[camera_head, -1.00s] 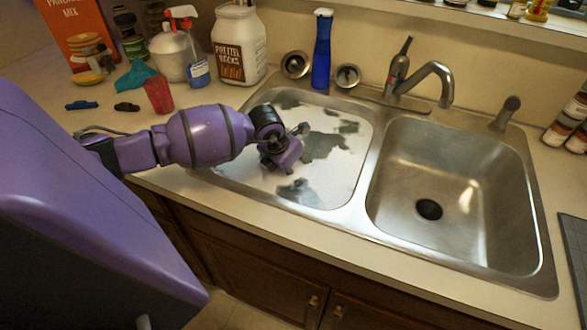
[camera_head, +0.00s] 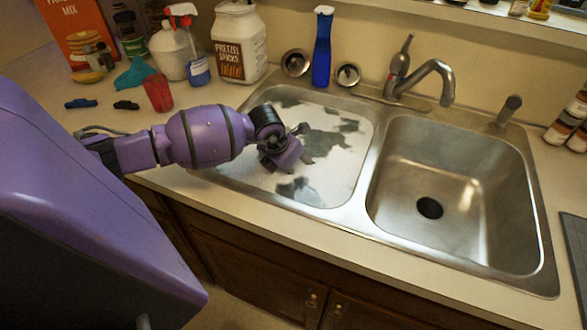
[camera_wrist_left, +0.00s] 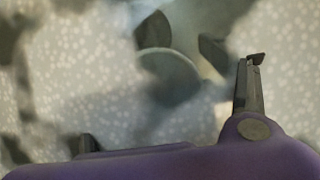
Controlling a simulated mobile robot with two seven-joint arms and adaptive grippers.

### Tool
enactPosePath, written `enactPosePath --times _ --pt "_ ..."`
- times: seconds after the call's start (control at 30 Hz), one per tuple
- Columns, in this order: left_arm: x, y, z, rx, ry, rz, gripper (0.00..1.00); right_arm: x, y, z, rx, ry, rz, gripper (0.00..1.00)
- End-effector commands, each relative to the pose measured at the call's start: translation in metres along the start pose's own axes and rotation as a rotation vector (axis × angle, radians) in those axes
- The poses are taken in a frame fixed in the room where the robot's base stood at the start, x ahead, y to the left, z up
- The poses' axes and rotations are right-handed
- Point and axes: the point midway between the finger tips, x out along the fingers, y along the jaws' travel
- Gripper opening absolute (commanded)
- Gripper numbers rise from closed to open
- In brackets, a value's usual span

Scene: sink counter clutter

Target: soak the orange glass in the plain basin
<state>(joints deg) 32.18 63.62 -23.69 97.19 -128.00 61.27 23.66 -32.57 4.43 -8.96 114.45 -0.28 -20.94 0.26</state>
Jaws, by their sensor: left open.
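I cannot make out an orange glass in either view. The plain basin (camera_head: 465,190) is the right-hand sink bowl, bare steel with a dark drain and nothing in it. My left gripper (camera_head: 291,147) is over the left basin (camera_head: 345,180), which is covered by a white, foam-like layer with dark gaps. In the left wrist view my left gripper (camera_wrist_left: 172,100) is open, its fingers spread wide. Between them, in a gap of the speckled white layer, is a blurred grey rounded shape (camera_wrist_left: 170,75) with dark shapes beside it; I cannot tell what they are. My right gripper is not in view.
A faucet (camera_head: 425,75) stands behind the divider. A blue bottle (camera_head: 322,50) and two round metal pieces stand behind the left basin. A red cup (camera_head: 158,93), teal cloth (camera_head: 135,74), pretzel jar (camera_head: 239,45) and spray bottle (camera_head: 197,65) crowd the left counter.

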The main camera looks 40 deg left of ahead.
Motion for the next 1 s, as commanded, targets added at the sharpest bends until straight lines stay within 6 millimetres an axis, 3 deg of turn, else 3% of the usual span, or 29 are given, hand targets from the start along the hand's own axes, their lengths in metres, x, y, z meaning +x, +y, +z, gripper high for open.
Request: enactPosePath --times 0.17,0.27,0.7,1.0 --pt "-0.004 0.001 -0.001 0.000 0.001 0.001 0.74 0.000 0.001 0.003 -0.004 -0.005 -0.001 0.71" --pt "-0.016 0.001 0.000 0.002 0.001 0.002 0.74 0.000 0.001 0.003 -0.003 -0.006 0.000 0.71" --pt "-0.102 0.001 -0.001 0.002 0.000 0.002 0.74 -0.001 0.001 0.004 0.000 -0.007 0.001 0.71" --pt "-0.120 0.000 0.000 0.000 0.001 0.001 0.74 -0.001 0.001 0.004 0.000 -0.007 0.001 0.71"
